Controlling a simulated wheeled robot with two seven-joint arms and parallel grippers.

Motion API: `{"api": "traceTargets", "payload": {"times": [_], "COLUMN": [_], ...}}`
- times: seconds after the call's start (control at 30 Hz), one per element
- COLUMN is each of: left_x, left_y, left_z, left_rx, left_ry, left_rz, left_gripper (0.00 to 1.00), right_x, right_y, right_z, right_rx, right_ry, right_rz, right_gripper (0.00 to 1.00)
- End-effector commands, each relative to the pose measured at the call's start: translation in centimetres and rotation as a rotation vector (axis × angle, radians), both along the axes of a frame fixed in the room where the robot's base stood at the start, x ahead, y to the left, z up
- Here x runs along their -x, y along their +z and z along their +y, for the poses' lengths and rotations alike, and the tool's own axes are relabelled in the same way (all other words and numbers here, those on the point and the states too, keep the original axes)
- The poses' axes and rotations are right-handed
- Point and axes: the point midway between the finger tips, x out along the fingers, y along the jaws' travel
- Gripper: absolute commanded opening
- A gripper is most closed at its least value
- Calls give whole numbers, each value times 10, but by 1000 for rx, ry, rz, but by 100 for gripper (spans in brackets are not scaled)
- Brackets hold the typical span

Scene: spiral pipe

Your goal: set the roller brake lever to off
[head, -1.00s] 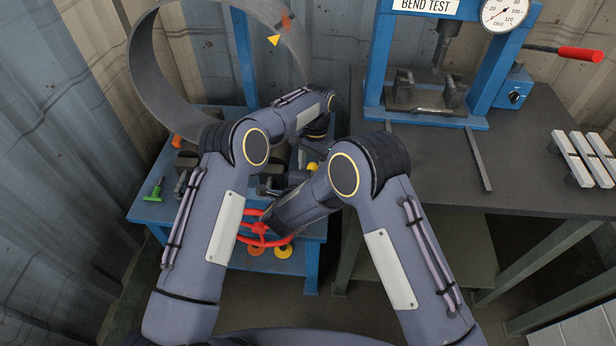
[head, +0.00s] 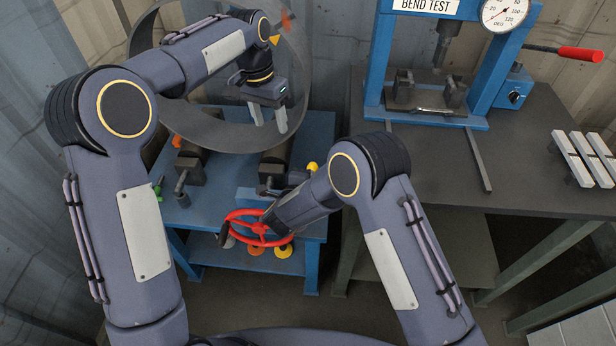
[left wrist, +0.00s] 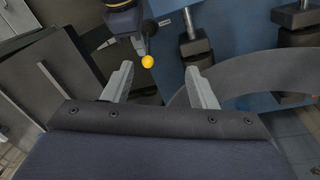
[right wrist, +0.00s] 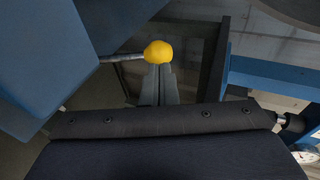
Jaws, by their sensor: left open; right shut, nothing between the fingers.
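A lever with a yellow ball knob (head: 312,167) sits at the right side of the blue roller bench; I take it to be the brake lever. My left gripper (head: 268,125) is open and empty, raised above the bench by the curved strip. In the left wrist view the knob (left wrist: 147,62) shows between its fingers.
A large curved grey metal strip (head: 205,130) stands over the blue bench (head: 318,130). A red handwheel (head: 258,229) is at the bench's front. The bend test press (head: 377,70) stands on the dark table at right, with pale bars (head: 578,160).

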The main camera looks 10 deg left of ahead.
Motion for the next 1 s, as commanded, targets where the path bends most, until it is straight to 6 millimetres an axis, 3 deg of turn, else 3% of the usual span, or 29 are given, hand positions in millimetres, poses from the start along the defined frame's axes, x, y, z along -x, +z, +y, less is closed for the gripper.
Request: {"api": "traceTargets", "payload": {"times": [0.03,0.2,0.43,0.63,0.8,1.0], "left_x": [15,67,149,222,276,316], "left_y": [15,45,64,57,37,11], "left_z": [12,41,67,75,72,63], "left_rx": [16,72,149,218,274,323], "left_ry": [28,118,251,374,475,560], "left_rz": [-23,-88,-176,-251,-312,-360], "left_gripper": [52,52,52,52,52,52], "right_x": [0,0,0,0,0,0], "right_y": [0,0,0,0,0,0], "right_z": [0,0,0,0,0,0], "right_rx": [0,0,0,0,0,0], "right_ry": [0,0,0,0,0,0], "right_rz": [0,0,0,0,0,0], "right_gripper": [0,0,0,0,0,0]}}
